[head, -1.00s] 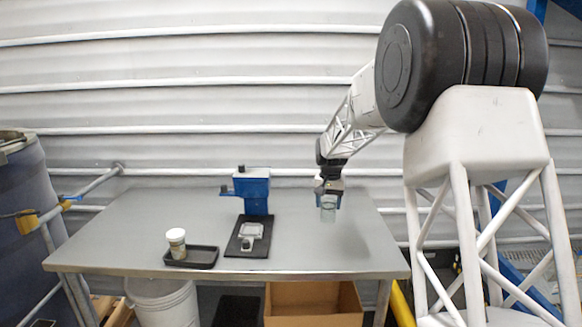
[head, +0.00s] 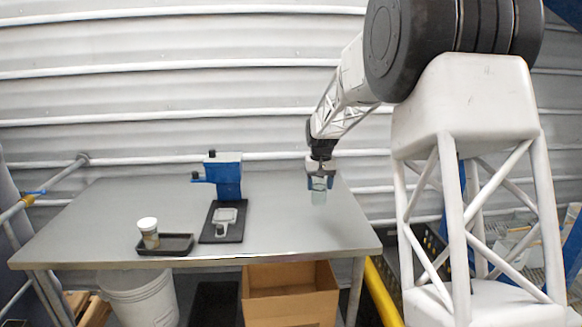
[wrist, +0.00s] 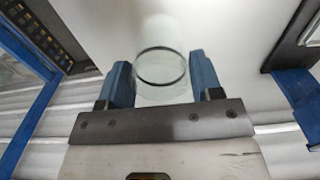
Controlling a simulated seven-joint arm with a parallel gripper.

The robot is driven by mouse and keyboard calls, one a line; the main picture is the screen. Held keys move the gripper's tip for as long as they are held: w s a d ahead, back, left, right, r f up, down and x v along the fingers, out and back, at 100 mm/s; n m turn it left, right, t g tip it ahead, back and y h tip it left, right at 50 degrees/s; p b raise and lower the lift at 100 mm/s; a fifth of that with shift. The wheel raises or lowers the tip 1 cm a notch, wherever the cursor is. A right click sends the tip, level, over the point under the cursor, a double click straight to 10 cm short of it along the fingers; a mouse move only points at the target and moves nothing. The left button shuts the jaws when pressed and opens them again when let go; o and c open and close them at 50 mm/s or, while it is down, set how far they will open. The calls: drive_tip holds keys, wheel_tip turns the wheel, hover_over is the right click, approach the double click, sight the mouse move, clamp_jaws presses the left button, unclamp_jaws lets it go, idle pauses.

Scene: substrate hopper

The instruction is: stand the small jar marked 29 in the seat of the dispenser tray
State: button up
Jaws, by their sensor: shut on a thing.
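My gripper (head: 320,181) is shut on a clear glass jar (head: 319,196) and holds it upright over the right part of the table. The wrist view shows the jar (wrist: 160,72) between the two blue fingers, with a dark ring at its end. No number can be read on it. The blue dispenser (head: 229,181) stands well to the left of my gripper. In front of it is a black base tray (head: 209,232) with a pale squarish fitting (head: 226,215), which may be the seat.
A white-lidded jar (head: 149,232) stands in a black shallow tray (head: 180,244) at the front left. The table (head: 290,225) is bare between the dispenser and my gripper. A cardboard box (head: 290,305) and a white bucket (head: 140,300) are below.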

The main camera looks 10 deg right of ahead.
drive_tip(key=shift+d, duration=2.25)
drive_tip(key=w+a, duration=0.3)
drive_tip(key=a, duration=1.6)
drive_tip(key=w+a+f, duration=0.1)
drive_tip(key=w+a, duration=0.3)
drive_tip(key=a, duration=1.5)
drive_tip(key=w+a+f+n, duration=0.1)
drive_tip(key=w+a, duration=0.2)
drive_tip(key=a, duration=1.6)
drive_tip(key=shift+w+a+f, duration=0.15)
drive_tip(key=shift+w+f, duration=0.05)
drive_tip(key=shift+w, duration=0.1)
drive_tip(key=shift+f, duration=0.1)
drive_tip(key=shift+f, duration=3.85)
drive_tip(key=shift+f, duration=0.3)
drive_tip(key=o, duration=0.9)
